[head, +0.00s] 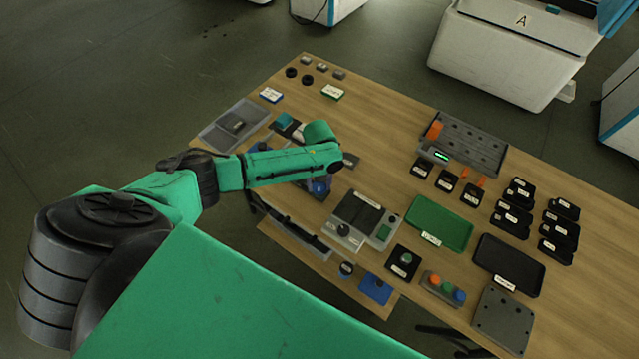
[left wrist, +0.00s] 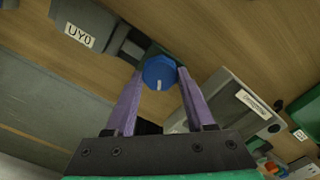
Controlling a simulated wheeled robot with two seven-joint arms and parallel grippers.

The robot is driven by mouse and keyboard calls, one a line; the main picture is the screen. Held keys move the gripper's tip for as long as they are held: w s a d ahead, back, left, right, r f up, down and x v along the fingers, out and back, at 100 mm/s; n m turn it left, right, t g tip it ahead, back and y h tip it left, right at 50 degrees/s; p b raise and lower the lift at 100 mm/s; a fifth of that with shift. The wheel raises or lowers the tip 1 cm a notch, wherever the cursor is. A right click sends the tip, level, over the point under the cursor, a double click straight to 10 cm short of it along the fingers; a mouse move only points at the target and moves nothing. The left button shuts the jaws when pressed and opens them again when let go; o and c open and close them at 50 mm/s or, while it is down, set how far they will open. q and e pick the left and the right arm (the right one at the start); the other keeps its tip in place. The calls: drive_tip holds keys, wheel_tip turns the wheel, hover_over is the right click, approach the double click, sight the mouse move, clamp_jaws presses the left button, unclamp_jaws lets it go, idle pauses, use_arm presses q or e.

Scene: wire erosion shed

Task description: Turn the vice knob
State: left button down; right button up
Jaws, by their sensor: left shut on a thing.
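The vice knob is blue with a white pointer line. In the left wrist view the knob (left wrist: 158,70) sits between the two purple fingertips of my left gripper (left wrist: 160,78), which is shut on it. The white line points down and slightly right in that view. In the head view the blue knob (head: 320,187) shows just below the end of my green left arm. The arm hides much of the vice and the fingers there. My right gripper is not in view.
A grey box with a black dial (head: 343,230) stands right of the knob. A green tray (head: 441,224) and a black tray (head: 508,265) lie further right. A grey tray (head: 233,124) lies behind the arm. A block labelled UYO (left wrist: 82,24) is near the fingers.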

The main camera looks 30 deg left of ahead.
sight(319, 187)
use_arm(q)
drive_tip(key=shift+w+r+m, duration=0.1)
drive_tip(key=shift+m, duration=0.2)
drive_tip(key=shift+c, duration=1.3)
unclamp_jaws()
wheel_tip(319, 187, up, 15)
drive_tip(key=b, duration=0.1)
drive_tip(key=shift+f, duration=0.2)
